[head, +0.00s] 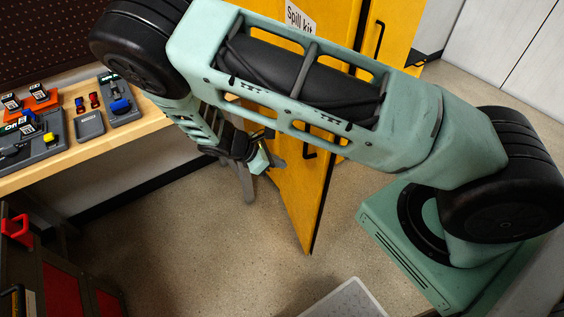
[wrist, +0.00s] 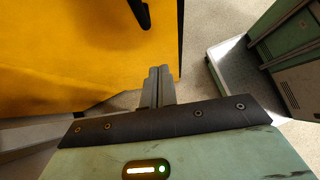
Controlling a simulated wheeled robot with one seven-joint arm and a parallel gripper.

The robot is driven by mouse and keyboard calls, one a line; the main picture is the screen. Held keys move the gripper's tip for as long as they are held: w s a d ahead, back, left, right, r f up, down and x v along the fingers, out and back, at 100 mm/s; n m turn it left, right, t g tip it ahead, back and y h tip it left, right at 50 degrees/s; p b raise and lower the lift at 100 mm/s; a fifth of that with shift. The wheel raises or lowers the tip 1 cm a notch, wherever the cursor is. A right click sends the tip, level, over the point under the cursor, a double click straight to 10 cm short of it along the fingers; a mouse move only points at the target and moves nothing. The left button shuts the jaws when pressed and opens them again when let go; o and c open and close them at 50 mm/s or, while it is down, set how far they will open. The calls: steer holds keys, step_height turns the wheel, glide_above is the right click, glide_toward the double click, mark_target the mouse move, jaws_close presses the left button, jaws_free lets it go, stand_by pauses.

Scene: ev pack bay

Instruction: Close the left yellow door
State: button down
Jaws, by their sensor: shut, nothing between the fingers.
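The left yellow door (head: 302,200) stands swung open from the cabinet, its free edge toward me in the head view. A black handle (head: 311,152) is on its face. My gripper (head: 248,188) is just left of this door, partly hidden behind my arm. In the wrist view, my gripper (wrist: 158,86) is shut and empty, with its fingers together in front of a yellow panel (wrist: 70,50). A black handle (wrist: 139,12) shows at the top. I cannot tell whether the fingertips touch the panel.
Another yellow door (head: 397,35) with a long black handle is at the cabinet's right. A wooden bench (head: 85,150) with tools stands left. A dark cabinet with red panels (head: 62,288) is at lower left. Speckled floor (head: 190,245) is clear between bench and door.

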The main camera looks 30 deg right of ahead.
mark_target(316, 169)
steer(key=x, duration=0.3)
steer(key=d+r+p+x, duration=0.1)
steer(key=x, duration=0.2)
steer(key=p+x, duration=0.1)
steer(key=x, duration=0.2)
steer(key=shift+s+d+r, duration=0.1)
steer(key=shift+s+d, duration=0.2)
steer(key=shift+d, duration=0.7)
steer(key=shift+s, duration=0.1)
